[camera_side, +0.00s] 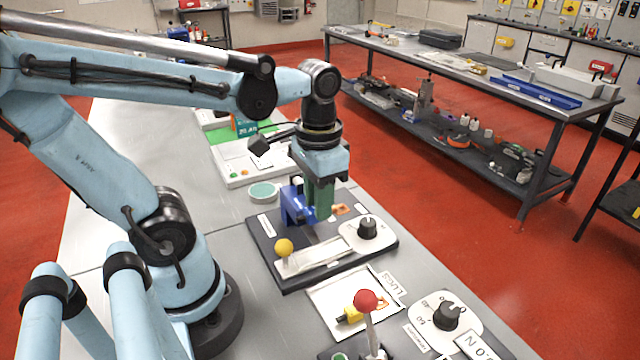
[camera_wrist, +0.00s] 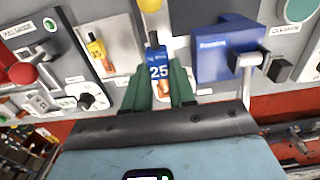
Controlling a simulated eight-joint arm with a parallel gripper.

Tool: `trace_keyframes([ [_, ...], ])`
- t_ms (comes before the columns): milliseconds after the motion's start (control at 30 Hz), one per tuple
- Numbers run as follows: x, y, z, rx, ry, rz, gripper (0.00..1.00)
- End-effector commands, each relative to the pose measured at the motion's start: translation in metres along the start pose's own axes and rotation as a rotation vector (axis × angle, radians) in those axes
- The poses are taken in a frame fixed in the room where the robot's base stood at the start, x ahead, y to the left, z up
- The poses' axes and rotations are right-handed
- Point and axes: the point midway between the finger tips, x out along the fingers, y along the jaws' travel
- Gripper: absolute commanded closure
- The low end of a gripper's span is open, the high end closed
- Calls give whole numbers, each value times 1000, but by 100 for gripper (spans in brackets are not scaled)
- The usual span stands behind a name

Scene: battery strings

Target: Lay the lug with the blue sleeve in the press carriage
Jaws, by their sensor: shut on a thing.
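My gripper (camera_side: 318,205) has green fingers and points down over the press base, beside the blue press body (camera_side: 293,205). In the wrist view, my gripper (camera_wrist: 161,80) is shut on the lug with the blue sleeve (camera_wrist: 158,65), marked 25. Its dark cable end points away from my wrist and its copper end (camera_wrist: 163,91) towards it. The pale press carriage (camera_side: 318,255) lies in front of the fingers, near the yellow knob (camera_side: 284,247). The fingers hide the lug's sleeve in the side view; I cannot tell whether the lug touches the carriage.
A lug with a yellow sleeve (camera_side: 350,314) lies on the white LUGS tray (camera_side: 325,300). A black dial (camera_side: 367,228) sits on the press base. The red-knobbed lever (camera_side: 365,300) of the pull gauge stands in front. A round green-topped dish (camera_side: 263,191) is behind the press.

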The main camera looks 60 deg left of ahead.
Motion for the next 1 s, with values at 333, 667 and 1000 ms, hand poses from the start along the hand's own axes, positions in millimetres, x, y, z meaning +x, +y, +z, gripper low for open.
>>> trace_keyframes([
  [333,18,0,-1,0,0,0,100],
  [667,48,0,-1,0,0,0,100],
  [1000,76,0,0,0,0,0,100],
])
